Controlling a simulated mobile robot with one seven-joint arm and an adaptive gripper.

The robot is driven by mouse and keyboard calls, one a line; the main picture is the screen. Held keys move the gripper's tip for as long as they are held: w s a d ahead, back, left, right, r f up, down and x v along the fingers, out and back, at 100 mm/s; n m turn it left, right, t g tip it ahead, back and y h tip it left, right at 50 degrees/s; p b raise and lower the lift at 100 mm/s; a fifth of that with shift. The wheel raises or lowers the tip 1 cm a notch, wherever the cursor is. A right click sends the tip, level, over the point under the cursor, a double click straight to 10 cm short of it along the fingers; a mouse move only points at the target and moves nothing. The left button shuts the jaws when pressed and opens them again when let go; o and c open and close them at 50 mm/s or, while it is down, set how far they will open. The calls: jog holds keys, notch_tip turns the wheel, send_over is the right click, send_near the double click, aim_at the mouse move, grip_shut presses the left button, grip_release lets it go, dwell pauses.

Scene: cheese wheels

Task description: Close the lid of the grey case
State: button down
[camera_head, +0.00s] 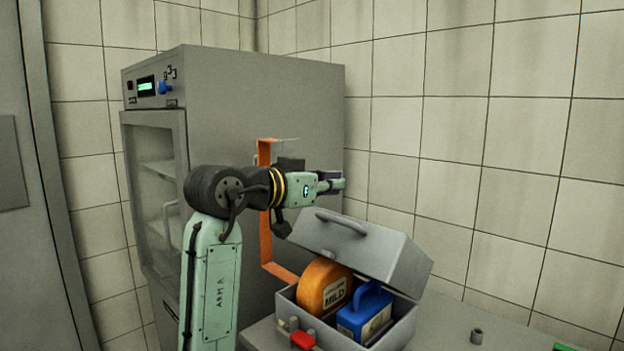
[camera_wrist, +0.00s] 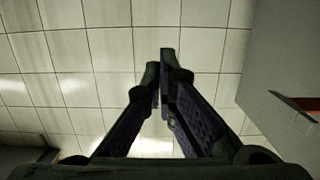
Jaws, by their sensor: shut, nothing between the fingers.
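The grey case (camera_head: 402,334) stands on the counter at the lower right of the head view. Its lid (camera_head: 395,262) is partly raised and tilted over the case, with a handle (camera_head: 341,222) on top. Inside sit an orange wheel marked MILD (camera_head: 318,282) and a blue item (camera_head: 358,318). A red latch (camera_head: 303,340) shows at the front. My gripper (camera_head: 342,184) is above and behind the lid's upper edge, apart from it as far as I can tell. In the wrist view my gripper (camera_wrist: 165,85) has its fingertips together, empty, facing the tiled wall.
A tall grey cabinet with a glass door (camera_head: 250,110) stands behind my arm. An orange frame (camera_head: 265,215) is on its side. A small grey cylinder (camera_head: 476,336) and a green item (camera_head: 565,347) lie right of the case. The air above the case's right is clear.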

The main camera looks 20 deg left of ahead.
jog(key=f, duration=0.2)
jog(key=shift+w+f+p, duration=0.3)
jog(key=shift+p, duration=0.05)
jog(key=shift+s+a+f, duration=0.1)
jog(key=shift+s+f, duration=0.2)
jog(key=shift+f, duration=0.3)
jog(key=s+f+b, duration=0.1)
jog(key=s+f+t+b, duration=0.1)
jog(key=b, duration=0.1)
jog(key=shift+s+a+f, duration=0.1)
jog(key=shift+a, duration=0.25)
jog(key=t+h+b, duration=0.3)
jog(key=t+b, duration=0.3)
jog(key=b, duration=1.4)
send_near(323, 217)
jog(key=s+d+f, duration=0.1)
jog(key=s+f, duration=0.3)
jog(key=f, duration=0.2)
jog(key=shift+d+f, duration=0.25)
jog(key=shift+f, duration=0.15)
